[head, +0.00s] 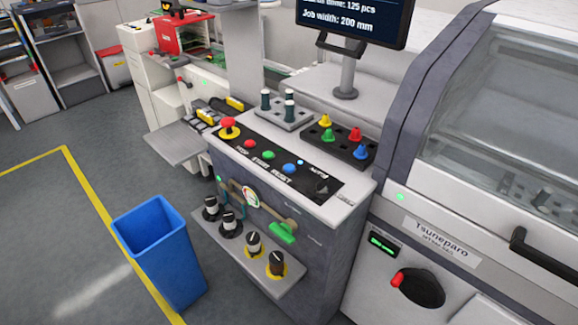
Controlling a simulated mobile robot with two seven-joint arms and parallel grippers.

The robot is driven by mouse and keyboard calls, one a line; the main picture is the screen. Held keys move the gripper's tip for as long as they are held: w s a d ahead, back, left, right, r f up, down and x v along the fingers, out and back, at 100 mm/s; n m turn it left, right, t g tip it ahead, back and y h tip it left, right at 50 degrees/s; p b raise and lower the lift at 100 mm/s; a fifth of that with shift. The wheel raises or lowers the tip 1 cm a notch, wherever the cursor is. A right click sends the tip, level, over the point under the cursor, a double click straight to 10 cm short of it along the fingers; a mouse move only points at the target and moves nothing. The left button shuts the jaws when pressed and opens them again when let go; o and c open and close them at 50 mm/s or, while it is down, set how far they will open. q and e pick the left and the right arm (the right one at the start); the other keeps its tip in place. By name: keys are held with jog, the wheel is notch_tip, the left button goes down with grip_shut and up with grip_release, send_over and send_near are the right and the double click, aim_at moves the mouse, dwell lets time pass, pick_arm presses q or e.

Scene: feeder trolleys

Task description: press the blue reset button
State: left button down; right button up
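The blue reset button (289,168) sits on the black control strip (262,168) on top of the grey console. It is the rightmost of the round coloured buttons in the row, with the printed word RESET in front of it. Beside it to the left are a green button (268,155) and a red button (250,143). A red mushroom button on a yellow base (229,126) stands at the far left of the strip. Nothing covers the blue button. Neither of my grippers shows in the head view.
A small lit blue-white lamp (300,162) and a black selector (321,187) lie right of the button. Behind stand a black tray with coloured cones (337,150) and a monitor (352,22). A knob shelf (290,285) juts out in front. A blue bin (160,250) stands front left.

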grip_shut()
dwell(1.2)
